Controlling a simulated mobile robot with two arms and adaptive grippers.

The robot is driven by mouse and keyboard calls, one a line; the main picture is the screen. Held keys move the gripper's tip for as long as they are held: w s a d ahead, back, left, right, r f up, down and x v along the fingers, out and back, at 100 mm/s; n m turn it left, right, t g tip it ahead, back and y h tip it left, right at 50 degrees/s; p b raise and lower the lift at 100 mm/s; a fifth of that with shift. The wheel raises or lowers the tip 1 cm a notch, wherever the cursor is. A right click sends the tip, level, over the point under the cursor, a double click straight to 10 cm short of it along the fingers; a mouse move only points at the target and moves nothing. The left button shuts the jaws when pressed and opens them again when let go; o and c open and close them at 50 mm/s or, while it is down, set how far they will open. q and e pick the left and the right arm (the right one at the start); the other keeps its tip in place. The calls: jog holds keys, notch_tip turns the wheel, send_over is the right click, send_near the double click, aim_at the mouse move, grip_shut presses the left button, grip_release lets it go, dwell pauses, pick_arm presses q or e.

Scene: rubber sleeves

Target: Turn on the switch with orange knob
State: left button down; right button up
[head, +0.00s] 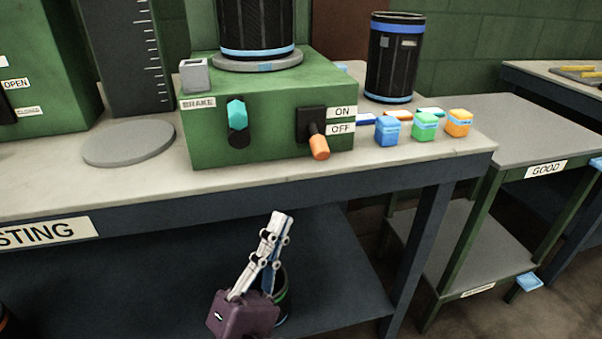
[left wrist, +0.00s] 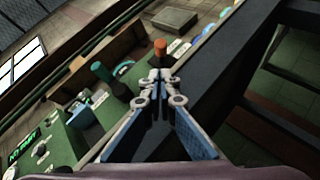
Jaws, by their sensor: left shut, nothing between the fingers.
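The switch with the orange knob (head: 319,147) is on the front of a green machine box (head: 270,150) on the bench. Its black lever points down, toward the OFF label (head: 341,128), below the ON label (head: 342,112). The orange knob also shows in the left wrist view (left wrist: 160,47), just beyond my fingertips. My left gripper (head: 279,218) is shut and empty, pointing up in front of the bench, below the switch and apart from it. It also shows in the left wrist view (left wrist: 159,76). My right gripper is out of view.
A teal knob (head: 237,111) under the BRAKE label sits left of the switch. Blue, green and orange small blocks (head: 425,127) stand to the right. A black cylinder (head: 394,58) stands behind them. The bench's front edge (head: 200,200) lies between my gripper and the box.

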aim_at(301, 170)
pick_arm(q)
jog(key=x, duration=1)
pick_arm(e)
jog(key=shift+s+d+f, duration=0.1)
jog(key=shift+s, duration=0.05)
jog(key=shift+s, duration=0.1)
